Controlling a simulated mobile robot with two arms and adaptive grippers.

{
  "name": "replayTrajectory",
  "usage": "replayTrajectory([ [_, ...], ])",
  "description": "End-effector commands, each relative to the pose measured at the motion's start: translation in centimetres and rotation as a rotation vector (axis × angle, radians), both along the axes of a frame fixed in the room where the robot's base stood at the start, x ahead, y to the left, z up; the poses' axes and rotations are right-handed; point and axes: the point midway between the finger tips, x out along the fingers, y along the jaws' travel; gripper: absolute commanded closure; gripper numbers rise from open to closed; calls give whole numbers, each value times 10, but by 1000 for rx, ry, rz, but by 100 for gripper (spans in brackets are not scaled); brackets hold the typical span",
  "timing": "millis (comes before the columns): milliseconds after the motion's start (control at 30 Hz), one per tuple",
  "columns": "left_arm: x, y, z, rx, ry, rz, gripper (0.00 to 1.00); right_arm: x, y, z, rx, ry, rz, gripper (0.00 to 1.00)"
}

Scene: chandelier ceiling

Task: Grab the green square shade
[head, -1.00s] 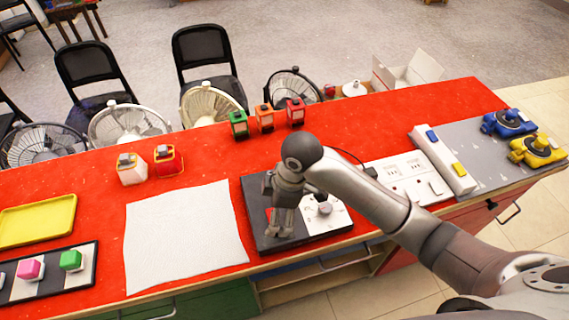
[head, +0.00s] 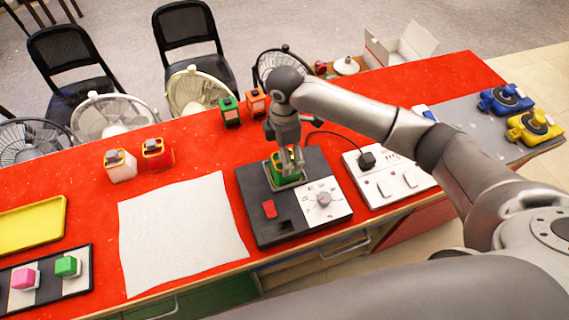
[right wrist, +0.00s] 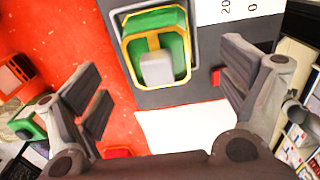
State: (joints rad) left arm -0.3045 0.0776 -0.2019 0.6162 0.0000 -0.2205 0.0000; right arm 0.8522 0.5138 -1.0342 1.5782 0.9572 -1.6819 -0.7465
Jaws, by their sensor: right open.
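A green square shade with a yellow frame and grey knob (right wrist: 157,68) sits in a dark square recess of the black station. In the head view the shade (head: 279,174) is partly hidden by my right gripper. My right gripper (head: 289,163) points down over it. In the right wrist view the gripper (right wrist: 165,88) is open, its fingers spread wide with the shade ahead between them, and nothing is held. My left gripper is not in view.
The black station (head: 252,200) has a red switch (head: 269,209) and a white dial panel (head: 335,197). Green (head: 229,111) and orange (head: 255,102) lanterns stand behind it. A white socket board (head: 405,183) is to its right, a white sheet (head: 180,235) to its left.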

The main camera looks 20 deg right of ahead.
Motion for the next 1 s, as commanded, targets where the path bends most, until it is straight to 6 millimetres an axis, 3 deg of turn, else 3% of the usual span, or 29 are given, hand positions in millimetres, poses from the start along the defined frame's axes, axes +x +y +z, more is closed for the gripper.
replayTrajectory([
  [400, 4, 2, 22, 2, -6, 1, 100, 1, -1, -48, -1, 1, 1, 7],
  [667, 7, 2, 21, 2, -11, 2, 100, 1, -1, -53, -1, -1, 1, 7],
  [1000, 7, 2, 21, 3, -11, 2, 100, 1, -1, -52, -1, -1, 1, 48],
])
